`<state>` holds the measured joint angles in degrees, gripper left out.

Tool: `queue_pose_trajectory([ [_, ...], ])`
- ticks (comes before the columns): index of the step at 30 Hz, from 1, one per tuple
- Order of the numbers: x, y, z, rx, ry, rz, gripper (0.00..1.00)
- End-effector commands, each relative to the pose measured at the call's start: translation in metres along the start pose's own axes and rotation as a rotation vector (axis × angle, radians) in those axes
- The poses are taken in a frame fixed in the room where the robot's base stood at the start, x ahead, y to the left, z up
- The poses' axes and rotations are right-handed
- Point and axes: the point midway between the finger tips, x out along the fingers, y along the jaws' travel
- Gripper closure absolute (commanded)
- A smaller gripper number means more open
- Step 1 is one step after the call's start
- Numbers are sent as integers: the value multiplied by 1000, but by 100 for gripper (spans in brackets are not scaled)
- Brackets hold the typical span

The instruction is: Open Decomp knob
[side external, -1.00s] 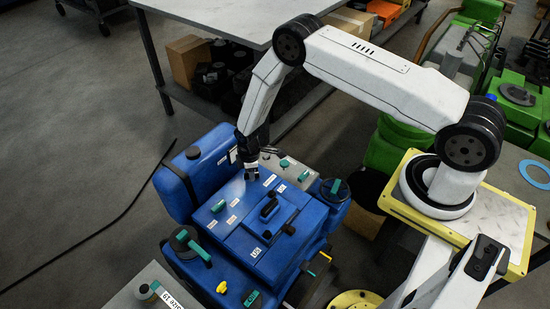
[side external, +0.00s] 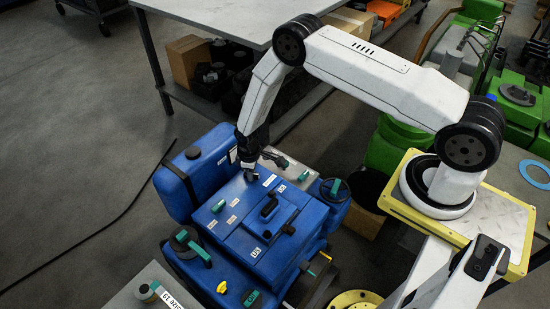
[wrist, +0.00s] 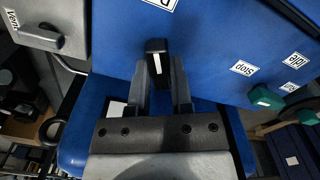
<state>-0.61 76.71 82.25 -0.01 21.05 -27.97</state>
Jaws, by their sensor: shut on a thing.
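The black knob with a white stripe (wrist: 155,62) stands on the blue engine panel in the wrist view. The stripe runs nearly straight up the picture there. No readable Decomp label shows; a white label lies mostly hidden by the left finger. My gripper (wrist: 160,85) has one finger on each side of the knob and is shut on it. In the side external view my gripper (side external: 250,174) points down onto the rear of the blue engine (side external: 245,245), and the knob is hidden by it.
In the side external view a blue tank (side external: 195,165) stands close left of my gripper; a table (side external: 215,22) is behind.

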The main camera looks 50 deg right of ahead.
Motion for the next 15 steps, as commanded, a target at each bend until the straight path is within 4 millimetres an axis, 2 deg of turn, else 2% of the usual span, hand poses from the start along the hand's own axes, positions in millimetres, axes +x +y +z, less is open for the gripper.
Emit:
queue_pose_trajectory([
  [7,-1,0,0,166,0,0,100],
  [15,-1,0,0,201,0,0,100],
])
